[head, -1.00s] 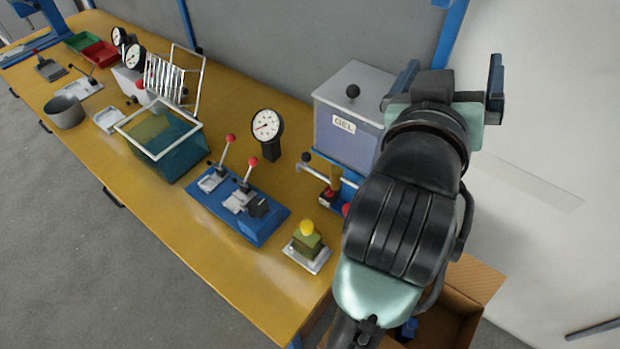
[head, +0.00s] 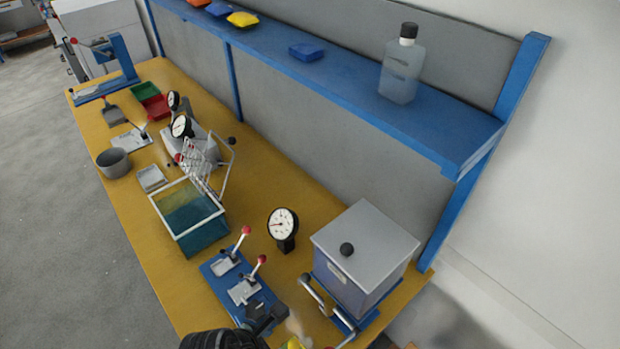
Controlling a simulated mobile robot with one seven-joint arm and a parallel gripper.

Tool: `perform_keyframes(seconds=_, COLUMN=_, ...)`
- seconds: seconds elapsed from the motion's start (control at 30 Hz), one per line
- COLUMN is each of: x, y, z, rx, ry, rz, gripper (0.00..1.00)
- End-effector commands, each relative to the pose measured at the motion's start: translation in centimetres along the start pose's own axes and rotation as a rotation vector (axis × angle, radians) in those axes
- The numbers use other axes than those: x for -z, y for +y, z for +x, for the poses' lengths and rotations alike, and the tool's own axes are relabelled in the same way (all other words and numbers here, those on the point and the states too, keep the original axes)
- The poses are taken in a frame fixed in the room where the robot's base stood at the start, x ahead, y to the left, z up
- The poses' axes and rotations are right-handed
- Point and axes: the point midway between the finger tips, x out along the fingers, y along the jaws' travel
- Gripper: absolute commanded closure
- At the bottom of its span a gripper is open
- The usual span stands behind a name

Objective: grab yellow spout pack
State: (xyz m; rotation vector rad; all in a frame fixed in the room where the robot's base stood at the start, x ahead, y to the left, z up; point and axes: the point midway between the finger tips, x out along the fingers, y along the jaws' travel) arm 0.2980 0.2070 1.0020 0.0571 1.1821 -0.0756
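A small yellow pack (head: 242,19) lies flat on the blue shelf near the top of the head view. A blue pack (head: 307,51) lies farther right on the shelf. No spout can be made out at this size.
The blue shelf (head: 345,85) also holds a clear bottle with a black cap (head: 401,65). Below, the yellow bench (head: 140,235) carries a grey lidded box (head: 365,250), dial gauge (head: 283,227), lever fixture (head: 240,285) and teal tank (head: 190,220). The blue upright (head: 490,150) bounds the shelf's right end.

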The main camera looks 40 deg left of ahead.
Motion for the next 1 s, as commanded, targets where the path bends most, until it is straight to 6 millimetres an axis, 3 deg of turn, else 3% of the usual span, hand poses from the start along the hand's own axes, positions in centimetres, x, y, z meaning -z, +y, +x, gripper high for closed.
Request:
perform_keyframes(seconds=0.4, x=0.1, y=0.0, z=6.2, rx=0.004, ry=0.002, rz=-0.014, gripper=0.00)
perform_keyframes(seconds=0.77, x=0.2, y=0.2, z=8.4, rx=0.002, ry=0.001, rz=-0.013, gripper=0.00)
perform_keyframes(seconds=1.0, x=0.6, y=0.6, z=11.2, rx=0.002, ry=0.001, rz=-0.013, gripper=0.00)
